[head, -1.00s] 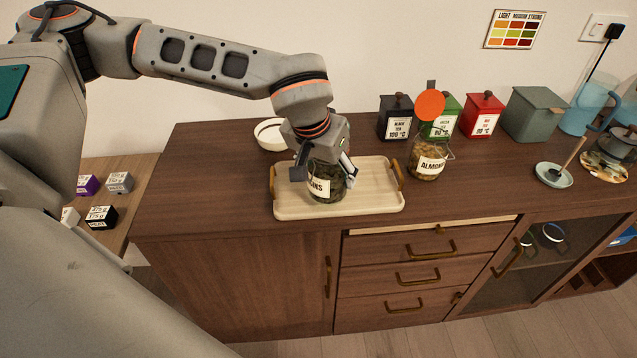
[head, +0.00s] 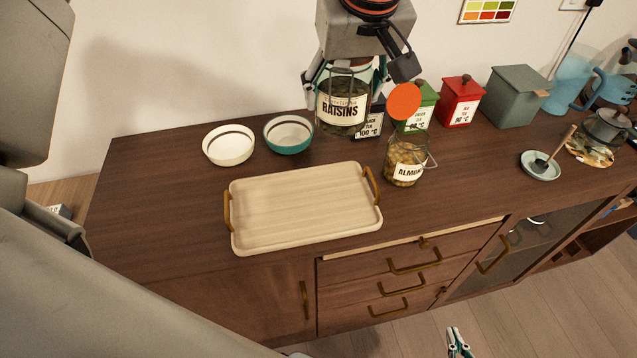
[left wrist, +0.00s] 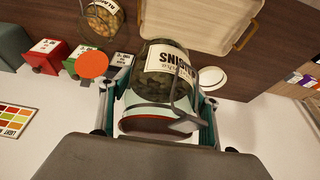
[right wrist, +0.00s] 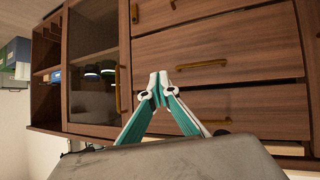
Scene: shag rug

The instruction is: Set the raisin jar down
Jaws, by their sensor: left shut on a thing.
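The raisin jar (head: 342,104) is glass with a cream "RAISINS" label and dark contents. My left gripper (head: 345,75) is shut on the jar near its top and holds it up in the air, roughly upright, in front of the black tin. The left wrist view also shows the jar (left wrist: 160,80) between both fingers. The wooden tray (head: 300,205) lies empty on the sideboard, below and left of the jar. My right gripper (head: 457,343) is low in front of the drawers; in the right wrist view its fingertips (right wrist: 158,82) are together with nothing between them.
The almond jar (head: 405,162) stands just right of the tray. A white bowl (head: 229,146) and a teal bowl (head: 288,136) stand behind it. Black (head: 368,122), green (head: 420,105) and red tins (head: 460,100) line the back. The left sideboard top (head: 160,190) is clear.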

